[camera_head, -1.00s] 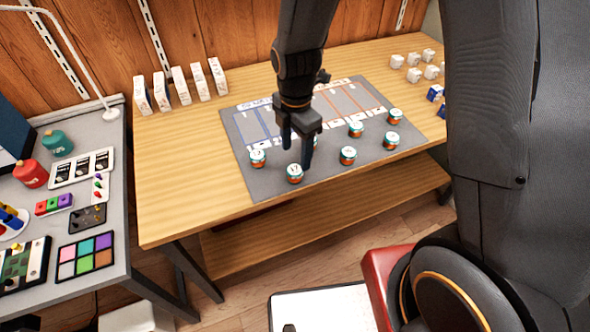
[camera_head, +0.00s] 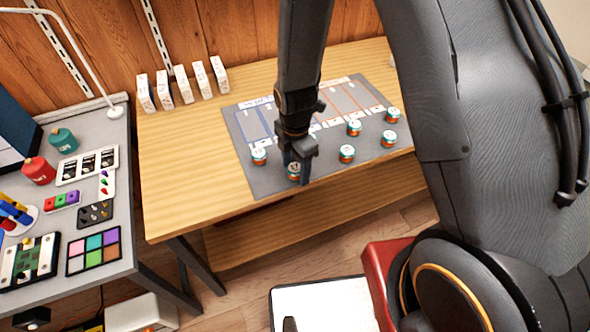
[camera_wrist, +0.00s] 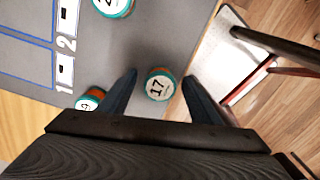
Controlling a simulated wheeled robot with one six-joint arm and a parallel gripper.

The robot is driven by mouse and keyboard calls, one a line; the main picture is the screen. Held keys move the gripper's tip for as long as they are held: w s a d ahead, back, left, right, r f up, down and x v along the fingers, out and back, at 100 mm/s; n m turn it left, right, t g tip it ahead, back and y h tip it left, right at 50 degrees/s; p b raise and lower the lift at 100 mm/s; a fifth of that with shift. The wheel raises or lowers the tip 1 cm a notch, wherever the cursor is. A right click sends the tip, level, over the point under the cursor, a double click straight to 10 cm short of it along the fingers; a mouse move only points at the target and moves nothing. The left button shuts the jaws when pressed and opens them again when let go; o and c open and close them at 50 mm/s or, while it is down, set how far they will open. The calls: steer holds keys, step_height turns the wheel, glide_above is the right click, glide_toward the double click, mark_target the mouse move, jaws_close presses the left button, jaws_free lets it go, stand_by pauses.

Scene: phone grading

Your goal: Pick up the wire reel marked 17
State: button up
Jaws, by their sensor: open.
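The wire reel marked 17 (camera_wrist: 159,85) is round with a white top, a teal rim and an orange side. In the wrist view it lies between the two fingers of my open gripper (camera_wrist: 160,82), apart from both. In the head view my gripper (camera_head: 296,172) is down at the front edge of the grey mat (camera_head: 262,183), and the reel (camera_head: 293,172) is partly hidden behind the fingers. Whether the fingertips are down beside the reel or still above it is hard to tell.
A neighbouring reel (camera_wrist: 90,99) is close to the left finger in the wrist view, and another (camera_wrist: 113,5) is at the top. Several more reels, such as one (camera_head: 347,153), stand to the right on the mat. White boxes (camera_head: 182,85) stand at the table's back left.

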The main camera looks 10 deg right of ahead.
steer(key=c, duration=1.1)
steer(key=shift+r, duration=0.1)
